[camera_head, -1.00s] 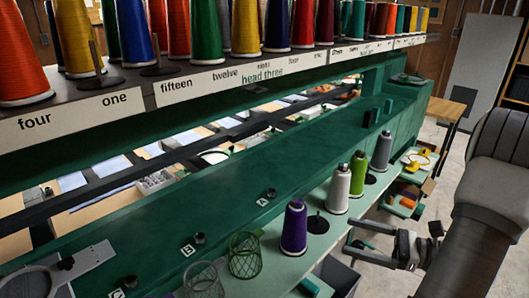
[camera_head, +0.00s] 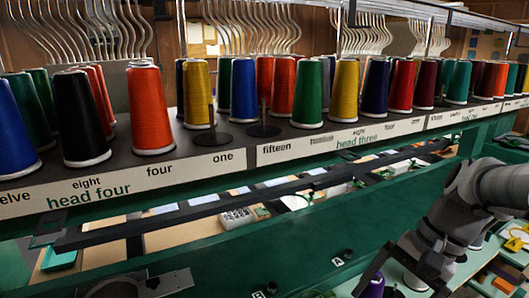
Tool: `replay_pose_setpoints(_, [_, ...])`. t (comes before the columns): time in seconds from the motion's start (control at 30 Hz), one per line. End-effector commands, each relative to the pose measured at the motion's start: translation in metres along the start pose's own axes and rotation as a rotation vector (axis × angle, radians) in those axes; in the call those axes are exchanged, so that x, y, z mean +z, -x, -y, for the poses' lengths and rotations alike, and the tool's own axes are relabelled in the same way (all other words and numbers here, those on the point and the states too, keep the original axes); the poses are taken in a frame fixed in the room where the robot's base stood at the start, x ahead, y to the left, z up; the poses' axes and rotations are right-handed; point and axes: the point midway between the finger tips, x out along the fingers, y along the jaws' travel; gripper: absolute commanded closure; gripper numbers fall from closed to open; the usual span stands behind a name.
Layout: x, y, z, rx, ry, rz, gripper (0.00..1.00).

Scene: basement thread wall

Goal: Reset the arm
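My arm comes in from the right edge, bent, with its grey links over the green machine. My gripper (camera_head: 395,268) is at the lower right, pointing down and left. It is dark and partly cut by the clutter behind it, and the gap between its fingers is not clear. A purple thread cone (camera_head: 372,287) shows at the bottom edge near the gripper, cut off by the frame. I cannot tell whether the two touch.
A long shelf (camera_head: 240,158) carries several coloured thread cones, such as an orange cone (camera_head: 151,112) and a yellow cone (camera_head: 200,95). Bare spindles (camera_head: 263,125) stand between some. Metal tubes rise behind. A green machine beam (camera_head: 225,262) runs below.

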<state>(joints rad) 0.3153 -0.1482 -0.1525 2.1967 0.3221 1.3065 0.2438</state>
Motion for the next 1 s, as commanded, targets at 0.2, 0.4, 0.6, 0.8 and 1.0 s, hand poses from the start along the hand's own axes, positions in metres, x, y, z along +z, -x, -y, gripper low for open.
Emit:
replay_pose_setpoints(0.2, [0.028, 0.02, 0.012, 0.082, 0.36, -0.279, 0.04])
replay_pose_setpoints(0.4, [0.051, 0.01, 0.015, 0.116, 0.66, -0.478, 0.04])
replay_pose_setpoints(0.6, [0.064, 0.005, 0.016, 0.14, 0.847, -0.607, 0.04])
replay_pose_setpoints(0.8, [0.067, 0.004, 0.016, 0.149, 0.897, -0.643, 0.04])
replay_pose_setpoints(1.0, [0.067, 0.004, 0.017, 0.149, 0.895, -0.642, 0.04])
